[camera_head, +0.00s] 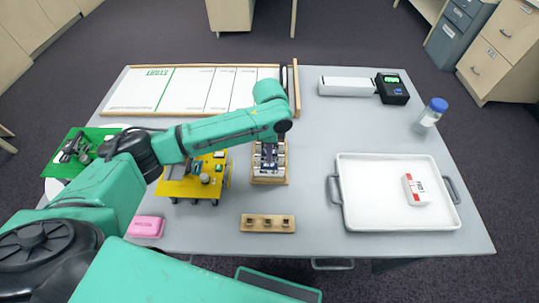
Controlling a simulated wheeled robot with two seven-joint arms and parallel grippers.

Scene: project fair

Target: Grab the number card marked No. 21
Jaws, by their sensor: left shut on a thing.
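My left arm reaches in from the left, and its gripper (269,166) points down at the middle of the table. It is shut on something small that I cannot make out. A wooden-based item (270,181) lies directly under or between the fingers, mostly hidden by them. A white box-like piece with red marks (416,189) lies in the white tray (365,215); its print is too small to read. I cannot make out a card marked No. 21. My right gripper is out of view.
A yellow board with parts (186,188) stands just left of the gripper. A white board (190,90), a black device (391,88) and a blue-capped bottle (432,112) stand farther off.

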